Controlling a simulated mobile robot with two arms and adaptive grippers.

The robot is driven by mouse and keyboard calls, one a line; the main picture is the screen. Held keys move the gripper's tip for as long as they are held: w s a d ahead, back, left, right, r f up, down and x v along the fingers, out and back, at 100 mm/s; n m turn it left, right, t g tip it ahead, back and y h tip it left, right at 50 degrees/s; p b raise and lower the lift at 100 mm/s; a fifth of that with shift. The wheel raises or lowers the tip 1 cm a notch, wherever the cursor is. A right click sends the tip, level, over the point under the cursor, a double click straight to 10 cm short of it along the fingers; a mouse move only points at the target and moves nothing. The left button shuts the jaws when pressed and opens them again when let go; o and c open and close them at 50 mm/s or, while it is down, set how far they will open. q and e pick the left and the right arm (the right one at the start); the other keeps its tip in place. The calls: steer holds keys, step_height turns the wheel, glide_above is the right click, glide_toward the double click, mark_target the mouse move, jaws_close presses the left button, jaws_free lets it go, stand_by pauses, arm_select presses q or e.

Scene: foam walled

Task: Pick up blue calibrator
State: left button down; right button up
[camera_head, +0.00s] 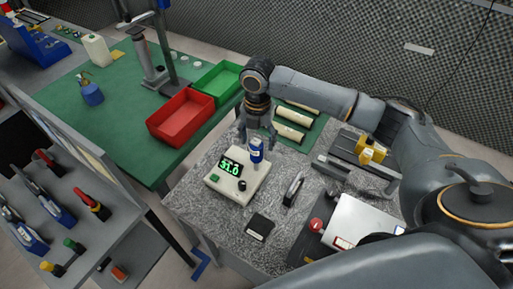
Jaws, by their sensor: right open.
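The blue calibrator (256,151) is a small upright blue and white piece at the back right of a white box (238,178) with a green 31.0 display, on the speckled grey table. My right gripper (257,138) points down directly above and around its top, with its fingers apart. I cannot tell whether the fingers touch it. My left gripper is not in view.
A small black box (260,227) and a dark upright tool (293,189) stand near the white box. A red bin (181,117) and a green bin (216,82) sit on the green table behind. A tool rack (60,205) is at the left.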

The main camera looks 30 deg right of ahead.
step_height(320, 180, down, 4)
steer(key=shift+w+a+r+p, duration=0.1)
steer(key=shift+r+p, duration=0.05)
steer(key=shift+p, duration=0.8)
steer(key=shift+f, duration=0.5)
steer(key=c, duration=1.3)
